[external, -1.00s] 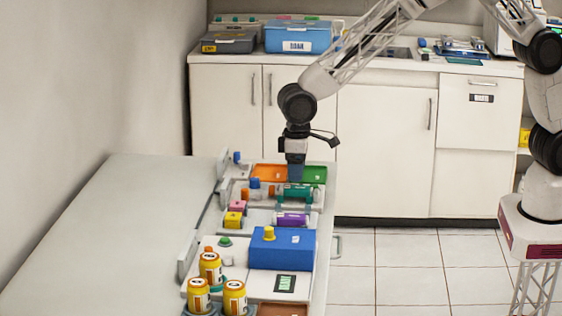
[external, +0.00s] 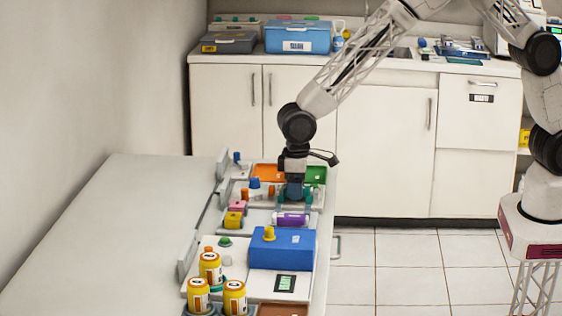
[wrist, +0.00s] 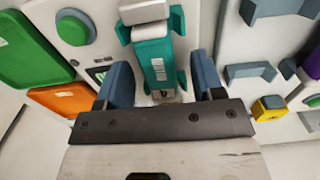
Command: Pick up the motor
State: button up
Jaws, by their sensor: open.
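A teal motor-like unit with a white label and a grey end (wrist: 157,60) lies in the white holder in the wrist view. In the external view it is mostly hidden behind my gripper, with a teal end showing (external: 309,195). My gripper (external: 294,196) is low over it. In the wrist view, the two blue fingers of my gripper (wrist: 163,78) are open, one on each side of the unit. I cannot tell whether they touch it.
Orange (external: 269,173) and green (external: 315,175) trays lie behind. A purple cylinder (external: 291,219), a yellow block (external: 233,220), a blue box (external: 282,252) and several yellow cans (external: 210,268) are nearer. The bench's left side (external: 100,230) is clear.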

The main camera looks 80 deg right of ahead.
jog(key=c, duration=1)
jog(key=shift+r, duration=0.15)
jog(key=shift+r, duration=0.45)
notch_tip(320, 180, up, 3)
jog(key=shift+s+f, duration=0.15)
jog(key=shift+f, duration=0.05)
jog(key=s+d, duration=0.1)
jog(key=s, duration=0.4)
jog(key=s+d+r, duration=0.1)
jog(key=s+d, duration=0.1)
jog(key=s, duration=0.3)
jog(key=s+d, duration=0.1)
jog(key=s, duration=0.4)
jog(key=shift+d+r, duration=0.15)
jog(key=shift+d, duration=0.1)
